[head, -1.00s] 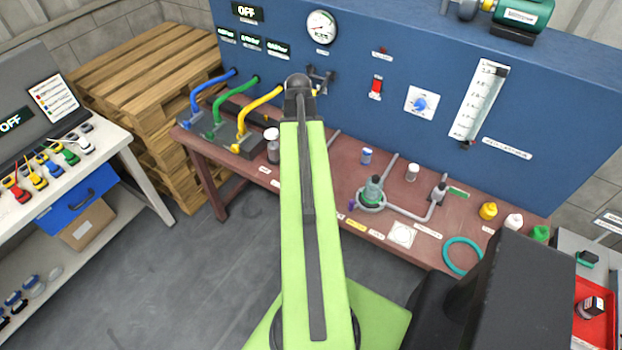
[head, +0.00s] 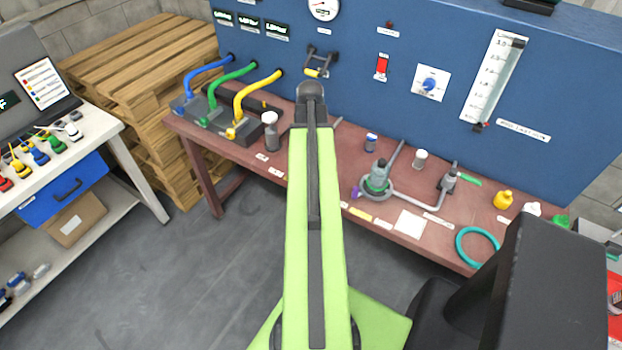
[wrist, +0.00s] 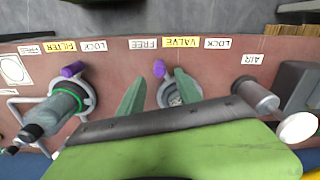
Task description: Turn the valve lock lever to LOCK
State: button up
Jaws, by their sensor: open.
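The purple valve lock lever (wrist: 159,69) shows in the wrist view, sticking out from a grey ring (wrist: 165,96) toward the table's front edge. It lies between the upside-down FREE label (wrist: 143,43) and yellow VALVE label (wrist: 181,42), slightly toward FREE. The LOCK label (wrist: 217,43) is farther right. My gripper (wrist: 160,75) is open, one green finger on each side of the lever in the picture; I cannot tell whether either touches it. The fingers partly cover the ring. In the head view my arm hides the gripper and this lever.
A filter vessel (wrist: 66,101) in a ring with its own purple lever (wrist: 73,69) stands left of the gripper. A grey cylinder (wrist: 258,95) stands to the right. The brown bench (head: 330,165) backs onto a blue panel (head: 400,30) with hoses.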

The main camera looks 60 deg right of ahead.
notch_tip(320, 180, down, 6)
jog(key=b, duration=0.4)
jog(key=shift+f+b, duration=0.2)
jog(key=shift+b, duration=0.2)
jog(key=shift+r, duration=0.1)
grip_shut()
dwell(0.6)
jog(key=shift+d, duration=0.15)
jog(key=shift+s, duration=0.1)
